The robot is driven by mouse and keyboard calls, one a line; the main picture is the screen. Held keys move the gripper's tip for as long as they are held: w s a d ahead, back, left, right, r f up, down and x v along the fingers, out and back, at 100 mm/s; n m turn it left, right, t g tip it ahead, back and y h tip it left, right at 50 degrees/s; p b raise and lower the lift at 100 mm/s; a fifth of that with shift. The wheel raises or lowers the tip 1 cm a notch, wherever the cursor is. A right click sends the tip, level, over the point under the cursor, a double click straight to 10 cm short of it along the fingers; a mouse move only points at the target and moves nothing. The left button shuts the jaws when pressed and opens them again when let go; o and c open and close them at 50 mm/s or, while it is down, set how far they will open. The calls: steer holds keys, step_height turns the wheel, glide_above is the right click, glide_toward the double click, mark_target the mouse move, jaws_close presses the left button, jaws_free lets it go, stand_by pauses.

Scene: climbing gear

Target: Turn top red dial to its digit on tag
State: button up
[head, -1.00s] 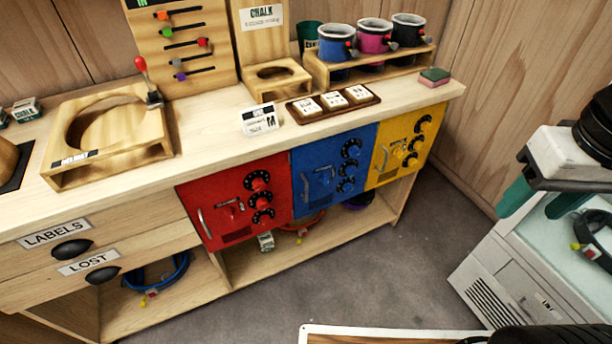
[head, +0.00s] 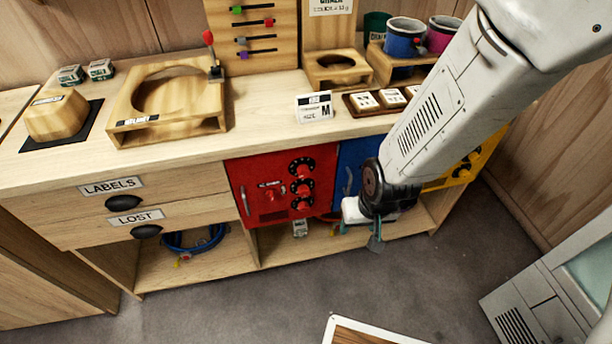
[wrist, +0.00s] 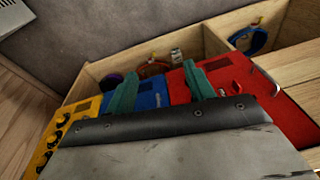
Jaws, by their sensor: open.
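The red door (head: 262,172) is the left one of a row of doors under the counter. Its black-ringed top red dial (head: 302,167) sits above two more red dials. The dials' settings are too small to read. My gripper (head: 361,236) hangs open and empty in front of the blue door's lower part, right of and lower than the red dials. In the wrist view its two teal fingers (wrist: 160,88) are spread apart, and part of the red door (wrist: 240,85) shows. The red dials cannot be made out there. A white card (head: 314,107) stands on the counter; I cannot tell whether it is the tag.
The blue door (head: 350,170) and yellow door (head: 440,183) are partly hidden by my arm. A wooden ring stand (head: 130,125) and a rack of cups (head: 405,45) stand on the counter. A white-edged board (head: 335,328) is low in front. Grey floor is clear before the red door.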

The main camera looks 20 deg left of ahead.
steer(key=w+a+f+t+y, duration=0.25)
steer(key=a+f+t, duration=0.25)
steer(key=a+f, duration=0.6)
steer(key=t+y, duration=0.5)
steer(key=t, duration=0.4)
glide_toward(305, 175)
steer(key=w, duration=0.2)
steer(key=shift+m+y, duration=0.25)
steer(key=shift+m, duration=0.05)
steer(key=x, duration=0.7)
steer(key=shift+a, duration=0.55)
steer(key=c, duration=1)
